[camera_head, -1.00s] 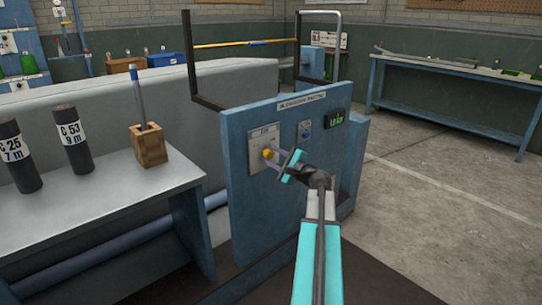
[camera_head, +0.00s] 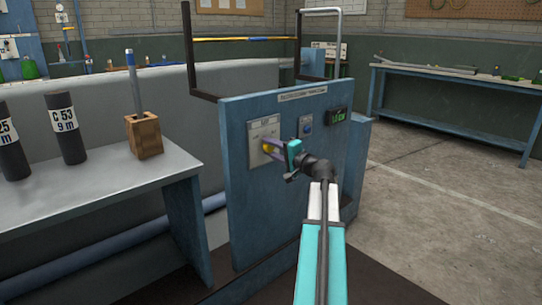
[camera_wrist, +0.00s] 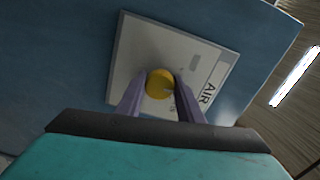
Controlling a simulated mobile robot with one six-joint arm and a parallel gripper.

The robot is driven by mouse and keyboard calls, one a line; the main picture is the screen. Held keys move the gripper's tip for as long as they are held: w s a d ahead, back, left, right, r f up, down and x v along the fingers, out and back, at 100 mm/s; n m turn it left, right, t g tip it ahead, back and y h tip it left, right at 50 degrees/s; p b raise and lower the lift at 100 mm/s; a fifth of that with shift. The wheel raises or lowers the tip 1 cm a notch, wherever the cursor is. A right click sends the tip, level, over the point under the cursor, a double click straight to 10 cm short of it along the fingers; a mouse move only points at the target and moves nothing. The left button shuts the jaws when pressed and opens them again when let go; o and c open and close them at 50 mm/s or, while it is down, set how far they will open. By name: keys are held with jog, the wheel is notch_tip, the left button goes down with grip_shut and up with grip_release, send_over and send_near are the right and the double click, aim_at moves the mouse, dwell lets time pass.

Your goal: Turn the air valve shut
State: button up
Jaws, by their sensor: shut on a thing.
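The air valve is a round yellow knob (camera_head: 267,147) on a pale plate (camera_head: 262,132) on the front of the blue panel. It also shows in the wrist view (camera_wrist: 160,84), where the plate (camera_wrist: 204,49) is marked "AIR" and appears tilted. My gripper (camera_head: 271,149) is at the knob, with one finger on each side of it, and is shut on it. In the wrist view my gripper (camera_wrist: 160,98) covers part of the knob's sides. The knob's setting cannot be read.
A bench (camera_head: 100,195) at left holds black cylinders (camera_head: 67,128) and a wooden block (camera_head: 144,136) with an upright rod. Open floor (camera_head: 430,220) lies at right.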

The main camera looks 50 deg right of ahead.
jog(key=n+b, duration=0.5)
jog(key=shift+d+b, duration=0.2)
jog(key=shift+b, duration=0.1)
jog(key=shift+r+n+b, duration=0.2)
jog(key=shift+n+b, duration=1)
jog(key=shift+n, duration=0.4)
jog(key=o, duration=1.1)
jog(key=shift+c, duration=0.2)
jog(key=shift+a+f, duration=0.1)
jog(key=shift+s+a, duration=0.1)
jog(key=shift+s, duration=0.6)
jog(key=s+p, duration=0.4)
jog(key=s, duration=0.8)
jog(key=shift+s+a, duration=0.2)
jog(key=shift+a, duration=0.2)
